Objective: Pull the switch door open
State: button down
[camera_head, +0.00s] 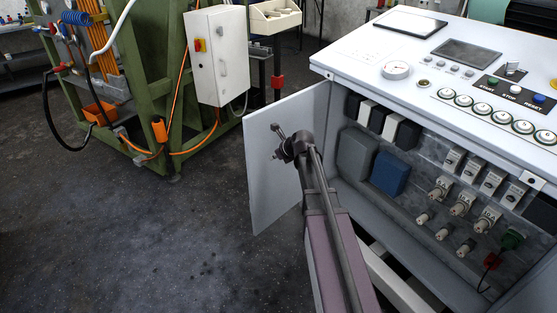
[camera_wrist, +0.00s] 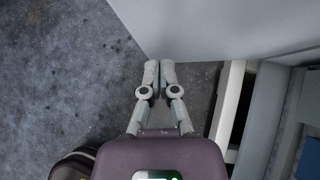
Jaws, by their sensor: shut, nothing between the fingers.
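The switch door (camera_head: 283,155) is a plain light-grey panel. It stands swung open at the left side of the white console, with its inner face showing in the head view. In the wrist view the panel (camera_wrist: 225,30) fills the upper right, with a corner close to the fingertips. My gripper (camera_head: 277,134) is in front of the door's inner face in the head view. In the wrist view my gripper (camera_wrist: 160,72) is shut, its two fingers together and empty. I cannot tell whether the fingertips touch the door. No handle shows on the visible side.
The console (camera_head: 440,60) has gauges and buttons on top. Its open bay shows a blue block (camera_head: 390,173), switches and connectors. A green machine frame (camera_head: 165,90) with a white box (camera_head: 217,55) stands behind on the left. The dark floor (camera_head: 130,235) left of the door is clear.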

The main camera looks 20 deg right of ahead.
aim_at(260, 156)
jog(key=w+f, duration=0.1)
jog(key=w+a+f+b, duration=0.1)
jog(key=w, duration=0.1)
jog(key=w+a+b, duration=0.1)
jog(key=shift+w+f, duration=0.3)
jog(key=shift+f, duration=0.1)
jog(key=shift+w+a, duration=0.5)
jog(key=shift+w, duration=0.3)
jog(key=shift+w, duration=0.1)
